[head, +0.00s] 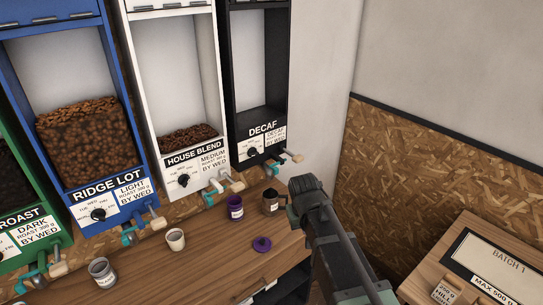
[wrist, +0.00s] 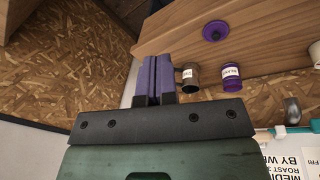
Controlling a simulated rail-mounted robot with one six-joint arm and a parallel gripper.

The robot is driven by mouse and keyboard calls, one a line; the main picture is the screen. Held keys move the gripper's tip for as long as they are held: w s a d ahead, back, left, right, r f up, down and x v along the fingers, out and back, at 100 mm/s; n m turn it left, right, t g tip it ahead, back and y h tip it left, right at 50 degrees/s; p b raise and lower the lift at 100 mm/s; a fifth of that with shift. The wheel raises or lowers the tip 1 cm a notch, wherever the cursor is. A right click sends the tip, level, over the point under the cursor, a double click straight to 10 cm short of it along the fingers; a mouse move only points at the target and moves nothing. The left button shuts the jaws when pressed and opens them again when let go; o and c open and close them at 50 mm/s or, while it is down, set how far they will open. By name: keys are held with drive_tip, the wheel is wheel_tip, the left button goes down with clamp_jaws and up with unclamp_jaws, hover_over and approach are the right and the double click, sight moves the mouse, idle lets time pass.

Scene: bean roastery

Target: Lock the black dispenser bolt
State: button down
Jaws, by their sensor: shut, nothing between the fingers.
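The black dispenser (head: 259,95), labelled DECAF, stands at the right end of the dispenser row in the head view. Its bolt (head: 291,157), with a pale wooden end, is at its lower front, beside a teal part (head: 272,167). The bolt's exact position is too small to tell. I cannot make it out in the wrist view, where my gripper body covers much of the lower picture. My gripper (wrist: 154,75) is shut and empty. In the head view my arm reaches up to just right of and below the black dispenser, and it hides the fingertips.
White (head: 187,85), blue (head: 80,120) and green dispensers stand to the left. On the wooden counter (head: 200,262) are a dark cup (head: 270,202), a purple cup (head: 235,208), a cream cup (head: 176,239), a grey cup (head: 102,271) and a purple lid (head: 262,244). A side table (head: 440,270) stands right.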

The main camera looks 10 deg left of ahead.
drive_tip(key=w+a+r+n+t+p, duration=0.1)
drive_tip(key=w+a+r, duration=0.3)
drive_tip(key=a, duration=0.5)
drive_tip(key=w+a+r+n+t+y+p, duration=0.1)
drive_tip(key=w+a+r+n+t, duration=0.1)
drive_tip(key=w+a, duration=0.7)
drive_tip(key=shift+a+r+n+t, duration=0.4)
drive_tip(key=shift+r+t, duration=0.5)
drive_tip(key=shift+t, duration=0.2)
drive_tip(key=w+d+f+b, duration=0.2)
drive_tip(key=w+f+b, duration=0.5)
drive_tip(key=w+f, duration=0.1)
drive_tip(key=shift+w+d, duration=0.3)
drive_tip(key=shift+w, duration=0.3)
